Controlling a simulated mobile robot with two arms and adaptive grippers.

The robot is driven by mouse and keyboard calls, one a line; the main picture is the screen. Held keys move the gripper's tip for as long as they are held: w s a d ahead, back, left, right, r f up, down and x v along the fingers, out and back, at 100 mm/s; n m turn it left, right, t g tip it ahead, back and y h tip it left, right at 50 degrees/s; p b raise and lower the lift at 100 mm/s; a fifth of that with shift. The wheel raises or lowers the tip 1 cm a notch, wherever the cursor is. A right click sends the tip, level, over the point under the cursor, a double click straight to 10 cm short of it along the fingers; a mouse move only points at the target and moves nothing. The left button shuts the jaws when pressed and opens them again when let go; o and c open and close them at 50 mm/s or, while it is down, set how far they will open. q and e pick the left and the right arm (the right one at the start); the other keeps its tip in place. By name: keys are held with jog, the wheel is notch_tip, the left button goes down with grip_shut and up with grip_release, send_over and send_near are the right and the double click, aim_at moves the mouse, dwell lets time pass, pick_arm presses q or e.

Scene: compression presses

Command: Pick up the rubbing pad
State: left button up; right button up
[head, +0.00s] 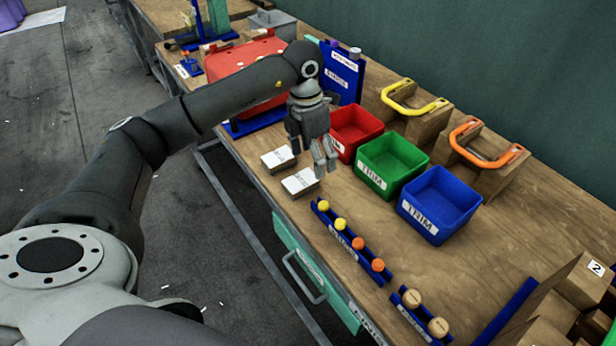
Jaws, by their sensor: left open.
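I cannot tell whether a fingertip touches the block or the table. My right gripper is not in view.
Red (355,131), green (391,162) and blue (438,204) bins stand right of the gripper. A blue rack (346,242) with yellow and orange knobs lies in front. Yellow (413,105) and orange (482,150) handles stand behind. The wooden table (510,240) is bare right of the blue bin.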

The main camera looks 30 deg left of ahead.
pick_arm(q)
jog(key=a+y, duration=0.1)
jog(key=a, duration=0.1)
jog(key=p, duration=0.1)
send_over(303, 179)
notch_tip(303, 179, down, 4)
jog(key=shift+s, duration=0.1)
notch_tip(303, 179, down, 5)
jog(key=shift+r+p, duration=0.1)
jog(key=shift+p, duration=1)
jog(key=shift+f, duration=0.5)
jog(key=c, duration=1.1)
jog(key=shift+o, duration=0.2)
jog(key=shift+r, duration=0.15)
